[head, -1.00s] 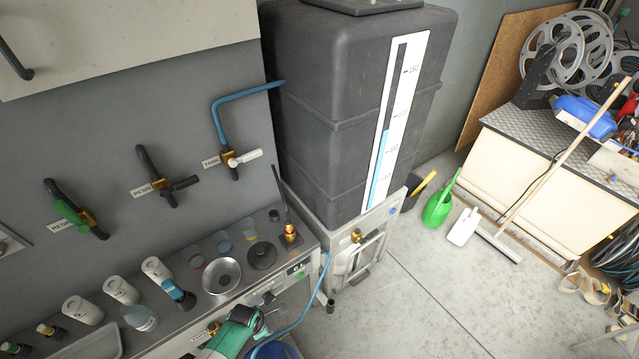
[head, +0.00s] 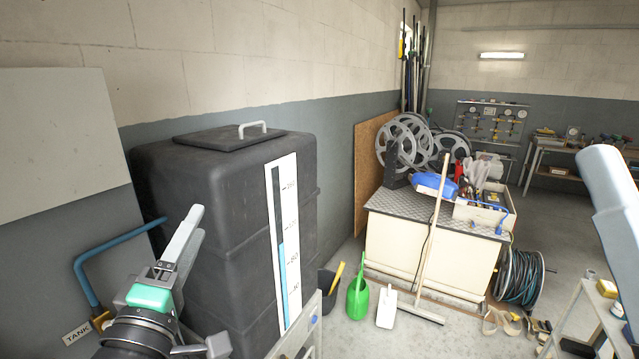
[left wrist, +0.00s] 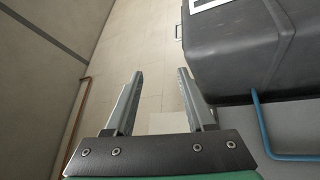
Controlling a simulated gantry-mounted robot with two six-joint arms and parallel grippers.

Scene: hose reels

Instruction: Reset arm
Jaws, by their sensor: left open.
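My left gripper (head: 193,225) is raised at the lower left of the head view, in front of the black tank (head: 215,185), with its fingers pointing up. In the left wrist view the gripper (left wrist: 160,74) is open, and nothing is between its two fingers. The tank (left wrist: 265,55) is at the right of that view, apart from the fingers. A pale arm link of mine (head: 612,195) is at the right edge of the head view. My right gripper is not in view.
A blue pipe (head: 90,265) enters the tank's left side. A level gauge (head: 284,240) is on its front. A cabinet (head: 435,255) carries reels (head: 405,145) and a blue container (head: 434,183).

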